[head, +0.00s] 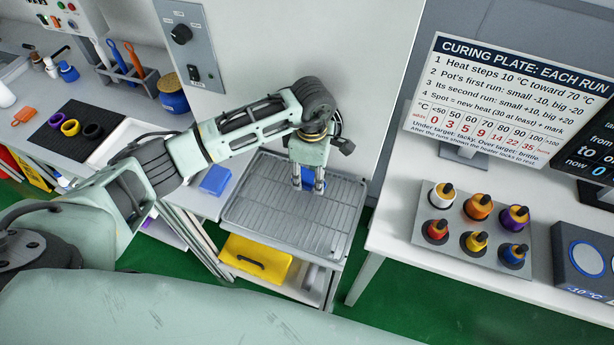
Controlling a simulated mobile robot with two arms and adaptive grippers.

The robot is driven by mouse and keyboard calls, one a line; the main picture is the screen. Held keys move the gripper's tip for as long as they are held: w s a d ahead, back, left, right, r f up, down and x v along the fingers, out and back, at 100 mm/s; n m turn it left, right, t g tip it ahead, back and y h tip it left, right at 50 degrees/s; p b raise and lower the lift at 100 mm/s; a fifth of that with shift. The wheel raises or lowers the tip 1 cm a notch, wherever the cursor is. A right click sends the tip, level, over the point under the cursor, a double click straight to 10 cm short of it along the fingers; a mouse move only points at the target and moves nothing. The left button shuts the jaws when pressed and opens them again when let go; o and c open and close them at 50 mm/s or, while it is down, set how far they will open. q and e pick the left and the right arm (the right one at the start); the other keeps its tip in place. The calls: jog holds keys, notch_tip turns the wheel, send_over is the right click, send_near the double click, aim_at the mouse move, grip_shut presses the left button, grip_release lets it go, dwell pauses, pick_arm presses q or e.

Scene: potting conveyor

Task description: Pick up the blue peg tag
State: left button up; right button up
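A small blue piece (308,179), which looks like the blue peg tag, shows between the two fingers of my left gripper (308,186). The gripper points down over the metal rack tray (262,222). Its fingers stand apart on either side of the blue piece. I cannot tell whether they touch it or whether it rests on the tray. Part of the blue piece is hidden by the fingers and gripper body. My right gripper is not in view.
A blue block (215,180) lies left of the tray, and a yellow case (255,258) sits below it. An orange tag (24,117) lies on the left bench. At right, a grey holder (459,250) carries several coloured bottles before a sign (505,90).

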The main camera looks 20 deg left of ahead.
aim_at(310, 178)
pick_arm(q)
jog(key=c, duration=0.4)
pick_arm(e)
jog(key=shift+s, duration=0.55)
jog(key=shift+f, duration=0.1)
pick_arm(q)
jog(key=shift+s+r+b, duration=0.1)
jog(key=shift+r+b, duration=0.15)
jog(key=shift+b, duration=0.35)
notch_tip(310, 178, up, 6)
jog(key=shift+f+b, duration=0.1)
jog(key=shift+b, duration=1.05)
jog(key=s+b, duration=0.5)
jog(key=s, duration=1.4)
jog(key=shift+s+a+r, duration=0.35)
jog(key=shift+s+r, duration=0.05)
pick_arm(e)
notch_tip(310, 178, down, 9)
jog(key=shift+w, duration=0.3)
